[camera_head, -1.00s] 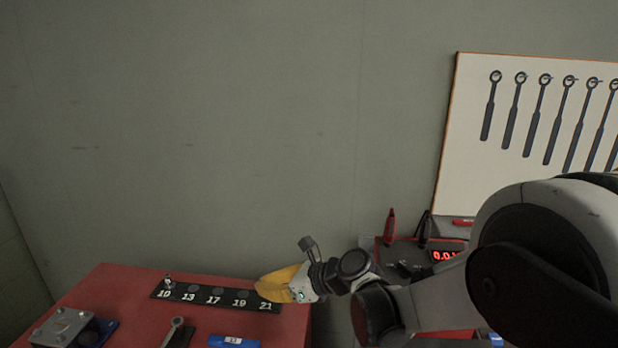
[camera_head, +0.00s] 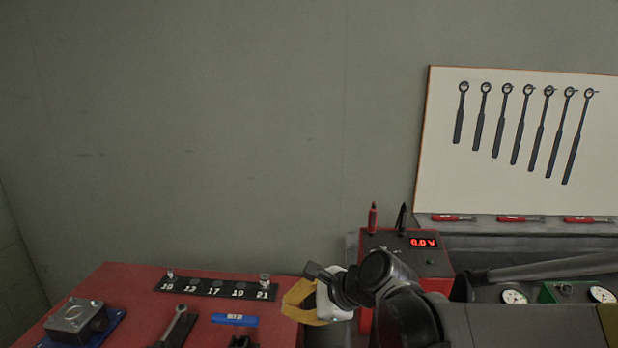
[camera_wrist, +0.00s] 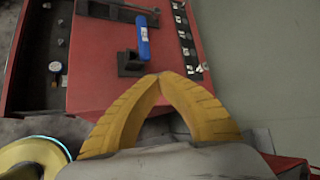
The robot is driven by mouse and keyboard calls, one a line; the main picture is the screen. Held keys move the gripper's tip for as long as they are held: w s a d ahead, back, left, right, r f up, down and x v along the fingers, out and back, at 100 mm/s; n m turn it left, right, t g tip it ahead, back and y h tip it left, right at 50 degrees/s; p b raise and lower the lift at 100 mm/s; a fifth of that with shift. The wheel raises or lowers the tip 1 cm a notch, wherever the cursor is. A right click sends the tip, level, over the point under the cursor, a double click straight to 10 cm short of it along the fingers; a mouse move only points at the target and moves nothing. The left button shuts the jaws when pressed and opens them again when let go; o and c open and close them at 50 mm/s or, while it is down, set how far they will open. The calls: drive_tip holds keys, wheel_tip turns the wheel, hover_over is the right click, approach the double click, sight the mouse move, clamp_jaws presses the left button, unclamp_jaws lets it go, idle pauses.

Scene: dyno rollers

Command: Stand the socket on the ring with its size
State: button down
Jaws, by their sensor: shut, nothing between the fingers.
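The black strip (camera_head: 220,289) lies along the back of the red bench, with white numbers 10, 13, 17, 19 and 21 and dark round spots. A metallic socket (camera_head: 265,280) stands upright at the 21 end. Another small socket (camera_head: 170,273) stands at the 10 end. My gripper (camera_head: 287,302) is to the right of the strip, apart from the socket at 21. Its yellow fingers meet at the tips in the wrist view (camera_wrist: 160,80), with nothing between them. The strip also shows at the wrist view's right (camera_wrist: 188,42); size marks on the sockets are too small to read.
A blue bar with a label (camera_head: 235,320), a ratchet (camera_head: 176,327) and a metal block on a blue base (camera_head: 77,321) lie on the red bench. A black block (camera_wrist: 130,65) is near my fingertips. A red meter (camera_head: 430,263) stands right of my gripper.

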drive_tip(key=s+d+n+h+b, duration=0.1)
drive_tip(key=s+d+n+h, duration=0.3)
drive_tip(key=s+d+n, duration=0.4)
drive_tip(key=s+d, duration=0.2)
drive_tip(key=d, duration=0.3)
drive_tip(key=shift+r+n+t+h, duration=0.25)
drive_tip(key=shift+n+t+h, duration=0.05)
drive_tip(key=shift+n+t, duration=0.1)
drive_tip(key=c, duration=1.8)
unclamp_jaws()
drive_tip(key=s+d+n+h, duration=0.1)
drive_tip(key=s+d+n, duration=0.1)
drive_tip(key=d, duration=0.1)
drive_tip(key=s+d+f+n+h, duration=0.1)
drive_tip(key=s+d+n, duration=0.2)
drive_tip(key=s+d+f+n+h+b, duration=0.1)
drive_tip(key=s+d+n, duration=0.1)
drive_tip(key=s+d, duration=0.1)
drive_tip(key=shift+s+d+f+t+h, duration=0.1)
drive_tip(key=shift+s+d+t+h, duration=0.1)
drive_tip(key=shift+d+t+h, duration=0.1)
drive_tip(key=o, duration=0.3)
drive_tip(key=shift+d+n, duration=0.15)
drive_tip(key=shift+n, duration=0.15)
